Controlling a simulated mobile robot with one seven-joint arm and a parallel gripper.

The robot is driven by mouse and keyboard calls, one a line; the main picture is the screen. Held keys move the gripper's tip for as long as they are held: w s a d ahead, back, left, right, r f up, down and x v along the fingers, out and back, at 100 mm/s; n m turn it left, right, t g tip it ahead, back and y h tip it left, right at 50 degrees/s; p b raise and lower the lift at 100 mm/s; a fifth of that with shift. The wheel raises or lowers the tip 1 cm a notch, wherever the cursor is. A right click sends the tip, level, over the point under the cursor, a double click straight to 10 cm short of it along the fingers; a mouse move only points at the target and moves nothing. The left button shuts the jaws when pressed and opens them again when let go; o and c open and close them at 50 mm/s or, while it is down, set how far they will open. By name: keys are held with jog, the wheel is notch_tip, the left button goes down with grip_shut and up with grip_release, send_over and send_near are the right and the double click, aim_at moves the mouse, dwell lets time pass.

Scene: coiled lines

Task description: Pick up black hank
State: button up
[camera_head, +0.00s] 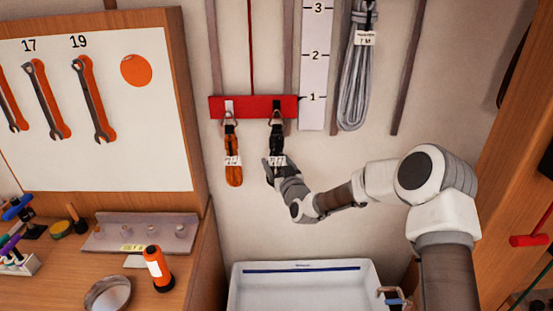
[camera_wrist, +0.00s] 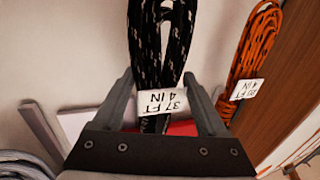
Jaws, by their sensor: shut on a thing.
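The black hank (camera_head: 277,136) hangs by a metal ring from a hook on the red rail (camera_head: 254,113) on the wall. In the wrist view the black hank (camera_wrist: 165,35), flecked with white, runs between the two fingers of my gripper (camera_wrist: 158,78). Its label, upside down there, reads 37 FT 4 IN. The fingers cover part of the hank's lower end in the head view.
An orange hank (camera_head: 233,160) hangs close by on the same rail, left in the head view and right in the wrist view (camera_wrist: 258,45). A grey coil (camera_head: 354,90) hangs to the right. A white basin (camera_head: 300,287) stands below. A tool board (camera_head: 150,160) is at left.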

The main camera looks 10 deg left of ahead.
jog(key=shift+c, duration=1.1)
jog(key=shift+r, duration=0.1)
grip_shut()
jog(key=shift+r, duration=0.15)
